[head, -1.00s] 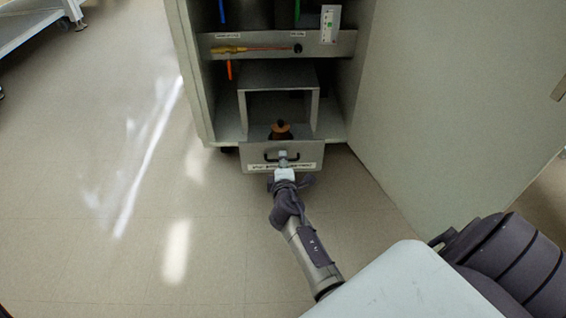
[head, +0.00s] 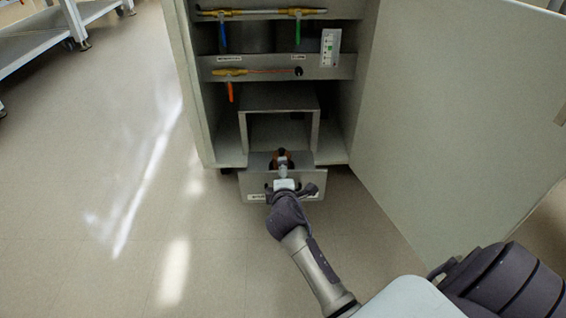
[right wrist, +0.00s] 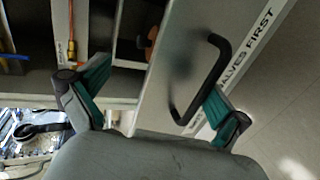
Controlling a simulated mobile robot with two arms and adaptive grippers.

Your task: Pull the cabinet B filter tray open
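The filter tray (head: 258,182) is a grey drawer low in the open cabinet, its front standing out past the cabinet floor. A dark and orange-brown object (head: 283,156) sits in it. In the right wrist view, its black bar handle (right wrist: 222,66) stands off the front beside a label ending "VALVES FIRST". My right gripper (head: 285,186) is at the tray front and covers most of the handle in the head view. In the wrist view its fingers (right wrist: 160,80) are spread apart, the right fingertip overlapping the handle; contact is unclear. My left gripper is not in view.
The cabinet (head: 197,90) has its door (head: 450,110) swung open to the right. A wheeled rack (head: 35,40) stands at the far left. The floor left of the tray is clear.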

